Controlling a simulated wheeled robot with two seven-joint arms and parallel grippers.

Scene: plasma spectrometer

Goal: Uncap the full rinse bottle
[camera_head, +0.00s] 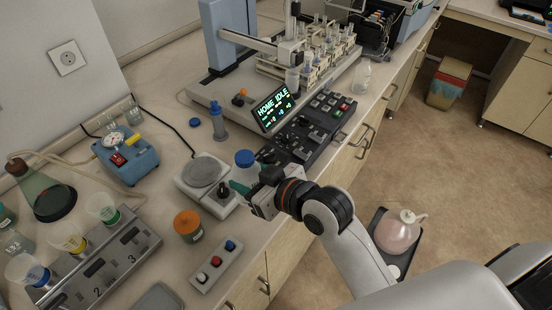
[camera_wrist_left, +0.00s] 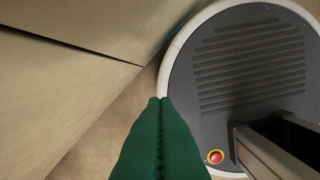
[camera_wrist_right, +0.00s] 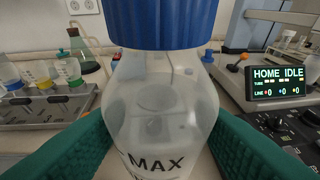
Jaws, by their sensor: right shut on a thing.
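A clear bottle with a blue cap (camera_head: 245,158) stands upright beside the hot plate in the head view. My right gripper (camera_head: 238,188) is shut on its body, below the cap. In the right wrist view the bottle (camera_wrist_right: 158,105) fills the middle, with the word MAX on its front. The blue cap (camera_wrist_right: 162,22) is on its neck, and the green fingers press on both sides. Whether the bottle's base touches the bench is hidden. My left gripper (camera_wrist_left: 160,101) is shut and empty in the left wrist view, over the floor and my round base. The head view does not show it.
The hot plate (camera_head: 203,172) is left of the bottle and the control panel (camera_head: 314,125) right of it. An orange-lidded jar (camera_head: 188,225), a button box (camera_head: 216,265) and a cup rack (camera_head: 98,262) are nearer. A loose blue cap (camera_head: 194,122) lies on the bench.

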